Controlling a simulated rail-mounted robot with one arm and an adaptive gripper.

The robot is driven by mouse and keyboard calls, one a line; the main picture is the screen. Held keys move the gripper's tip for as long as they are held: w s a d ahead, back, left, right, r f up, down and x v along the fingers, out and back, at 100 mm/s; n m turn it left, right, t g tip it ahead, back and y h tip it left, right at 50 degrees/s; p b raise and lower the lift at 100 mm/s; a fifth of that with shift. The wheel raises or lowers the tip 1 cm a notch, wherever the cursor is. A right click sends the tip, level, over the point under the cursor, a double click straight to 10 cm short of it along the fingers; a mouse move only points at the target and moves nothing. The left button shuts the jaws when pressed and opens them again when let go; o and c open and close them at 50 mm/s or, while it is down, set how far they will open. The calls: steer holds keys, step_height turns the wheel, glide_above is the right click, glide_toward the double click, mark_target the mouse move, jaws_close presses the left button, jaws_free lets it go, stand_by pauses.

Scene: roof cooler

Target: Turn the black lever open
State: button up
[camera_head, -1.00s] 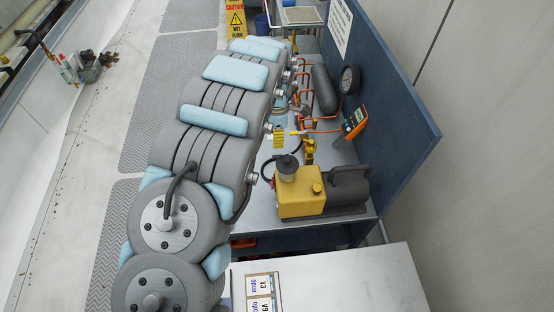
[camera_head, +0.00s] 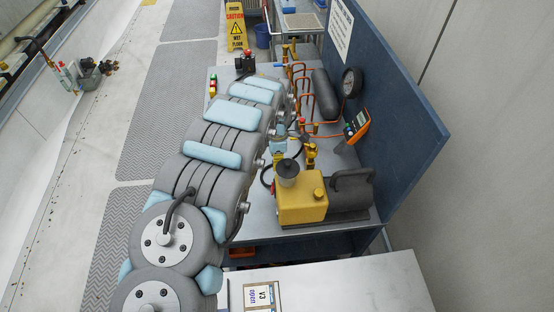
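I cannot pick out the black lever for certain. The copper pipework (camera_head: 300,90) stands on the metal bench beside the far part of my arm, with small yellow and brass fittings on it. A brass valve-like fitting (camera_head: 311,155) stands upright behind the yellow pump (camera_head: 302,200). My grey arm with light blue pads runs from the lower left up to the pipework and covers part of it. I cannot make out my gripper's fingers; they are hidden behind the arm or too small to tell.
A black cylinder (camera_head: 325,95), a round gauge (camera_head: 351,81) and an orange meter (camera_head: 356,125) are near the blue back panel (camera_head: 405,130). A card reading "V3 open" (camera_head: 262,296) lies on the front white surface (camera_head: 350,285). A wet-floor sign (camera_head: 236,27) stands beyond the bench.

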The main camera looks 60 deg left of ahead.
steer(key=shift+f, duration=0.1)
jaws_close()
